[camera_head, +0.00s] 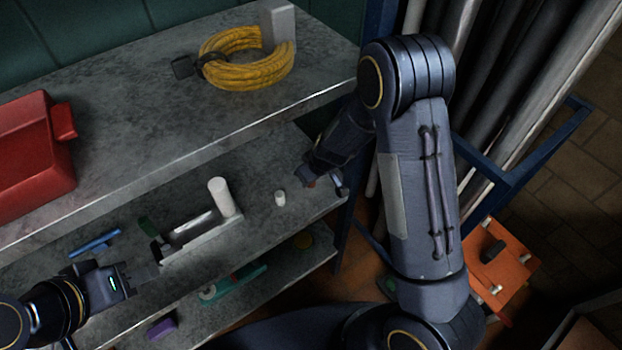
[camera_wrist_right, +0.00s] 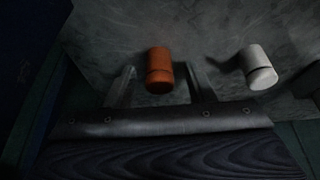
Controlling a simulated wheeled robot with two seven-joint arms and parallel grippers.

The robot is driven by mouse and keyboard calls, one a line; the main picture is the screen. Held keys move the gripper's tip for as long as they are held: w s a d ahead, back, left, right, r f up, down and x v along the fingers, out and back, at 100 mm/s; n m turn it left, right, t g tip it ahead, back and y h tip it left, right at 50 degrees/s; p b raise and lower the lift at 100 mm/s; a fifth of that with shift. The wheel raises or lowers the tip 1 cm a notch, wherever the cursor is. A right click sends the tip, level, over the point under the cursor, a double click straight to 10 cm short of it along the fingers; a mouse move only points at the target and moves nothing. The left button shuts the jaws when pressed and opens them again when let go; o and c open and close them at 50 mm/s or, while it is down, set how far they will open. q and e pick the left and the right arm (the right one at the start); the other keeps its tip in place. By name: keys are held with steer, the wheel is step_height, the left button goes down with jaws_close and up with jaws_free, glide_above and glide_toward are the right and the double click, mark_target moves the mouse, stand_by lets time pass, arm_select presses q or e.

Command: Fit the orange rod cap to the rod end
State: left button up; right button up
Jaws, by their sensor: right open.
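The orange rod cap (camera_wrist_right: 158,70) is a short cylinder on the grey shelf. In the right wrist view it sits between the two fingers of my right gripper (camera_wrist_right: 160,88), which is open, with a gap on each side. In the head view my right gripper (camera_head: 322,183) is at the right end of the middle shelf, with only a bit of orange showing. A grey fixture (camera_head: 205,238) on that shelf carries a pale lying bar and an upright white cylinder (camera_head: 221,197); I cannot tell which is the rod. My left gripper (camera_head: 146,274) is left of the fixture; its finger gap is unclear.
A small white cap (camera_head: 280,197) stands between fixture and right gripper; it also shows in the wrist view (camera_wrist_right: 259,68). A blue tool (camera_head: 95,243) lies at left. The upper shelf (camera_head: 150,120) holds a red box (camera_head: 35,150) and yellow cable coil (camera_head: 245,62). A blue rack stands right.

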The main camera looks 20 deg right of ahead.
steer(key=c, duration=1)
steer(key=shift+c, duration=0.3)
steer(key=shift+r, duration=0.1)
steer(key=shift+r, duration=0.25)
steer(key=r, duration=0.3)
steer(key=shift+s+a+r, duration=0.1)
steer(key=shift+s+r, duration=0.1)
steer(key=shift+s, duration=0.05)
steer(key=s+a+r+p, duration=0.1)
steer(key=s+r+p, duration=0.1)
steer(key=s+r, duration=0.2)
steer(key=s+r+p, duration=0.2)
steer(key=s+r, duration=0.3)
steer(key=s, duration=0.4)
steer(key=shift+s+a, duration=0.2)
steer(key=shift+a, duration=0.15)
